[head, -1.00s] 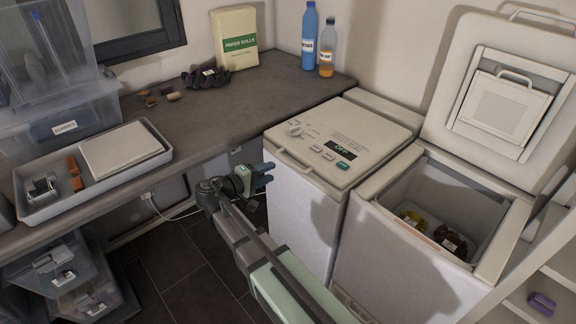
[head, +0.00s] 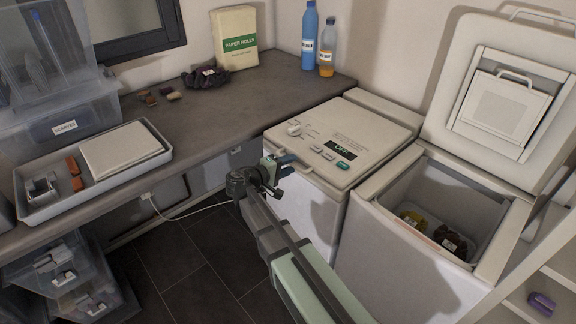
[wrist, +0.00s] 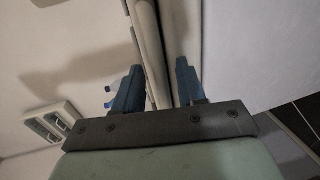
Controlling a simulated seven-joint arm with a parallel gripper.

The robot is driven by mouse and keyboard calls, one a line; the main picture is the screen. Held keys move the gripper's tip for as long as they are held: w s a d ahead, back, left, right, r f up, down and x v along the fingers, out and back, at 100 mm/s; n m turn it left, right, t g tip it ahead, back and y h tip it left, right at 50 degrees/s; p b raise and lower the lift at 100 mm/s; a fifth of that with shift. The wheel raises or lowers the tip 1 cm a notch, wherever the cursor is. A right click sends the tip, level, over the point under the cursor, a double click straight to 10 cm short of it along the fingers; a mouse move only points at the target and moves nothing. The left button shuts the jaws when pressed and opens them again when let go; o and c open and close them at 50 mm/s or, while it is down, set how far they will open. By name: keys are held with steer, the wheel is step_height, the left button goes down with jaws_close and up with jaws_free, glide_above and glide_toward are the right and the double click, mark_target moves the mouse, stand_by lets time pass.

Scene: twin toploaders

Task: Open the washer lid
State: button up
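The left machine has a closed cream lid (head: 352,132) with a dial, buttons and a small display. A bar handle (wrist: 148,45) runs along the lid's front edge. My gripper (head: 286,164) is at this handle, partly covering it in the head view. In the wrist view, my gripper's blue fingers (wrist: 157,85) are apart, one on each side of the handle, with a gap visible beside the bar. Contact with the handle cannot be told. The right machine's lid (head: 505,95) stands raised, and its tub (head: 450,195) holds dark and yellow items.
A dark counter (head: 235,105) adjoins the left machine. It carries a tray (head: 27,203), a paper rolls bag (head: 235,38), a blue bottle (head: 309,35) and an orange bottle (head: 327,55). A white shelf (head: 545,275) stands at the right. A cable lies by the floor under the counter.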

steer(key=shift+c, duration=0.5)
jaws_close()
